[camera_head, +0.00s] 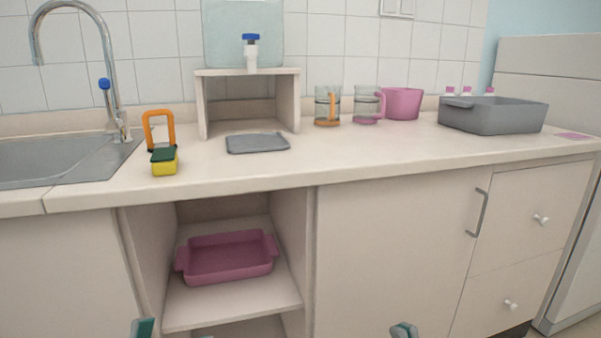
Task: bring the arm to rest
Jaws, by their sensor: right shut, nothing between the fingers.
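My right gripper (404,330) shows at the bottom edge, right of centre, in front of the cabinet door. Only its tip is in view. It is shut and holds nothing. A teal part of my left gripper (143,327) shows at the bottom edge on the left, in front of the cabinet. The rest of it is cut off, so I cannot tell whether it is open or shut. Both are low, below the counter top (330,165), and apart from the things on it.
A pink tray (228,272) sits on the open shelf. A door handle (476,213) juts out at right.

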